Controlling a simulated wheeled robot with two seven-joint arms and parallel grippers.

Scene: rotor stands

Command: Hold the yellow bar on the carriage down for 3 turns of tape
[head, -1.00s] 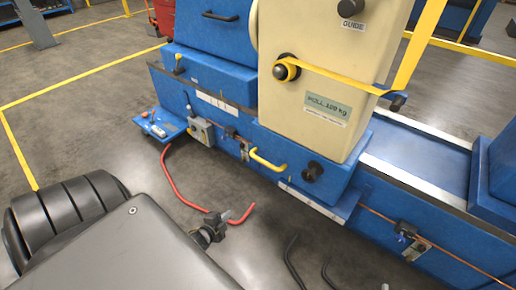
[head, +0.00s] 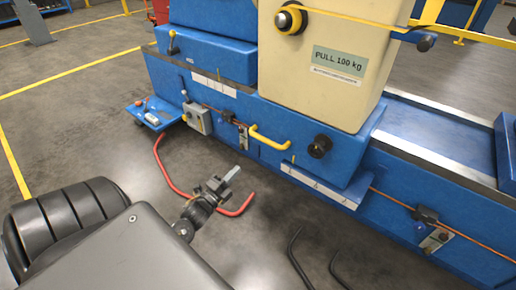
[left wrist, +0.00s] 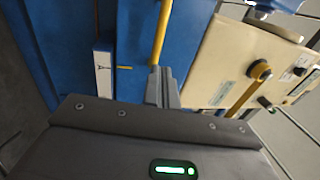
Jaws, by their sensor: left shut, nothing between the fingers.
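The yellow bar (head: 268,138) is a bent handle on the blue front of the carriage (head: 310,165), below the cream housing (head: 322,88). My left gripper (head: 231,173) is shut and empty, to the left of and below the bar in the head view, apart from it. In the left wrist view the shut fingers (left wrist: 162,85) point toward the yellow bar (left wrist: 161,32), which shows just beyond their tips; the gap is hard to judge. Yellow tape (head: 360,20) runs from a roller (head: 290,20) across the housing. My right gripper is not in view.
A black knob (head: 320,146) sits right of the bar and a grey switch box (head: 198,119) left of it. A red hose (head: 172,178) lies on the floor behind my gripper. Black curved pieces (head: 297,258) stand at the bottom. A blue rail bed (head: 425,130) extends right.

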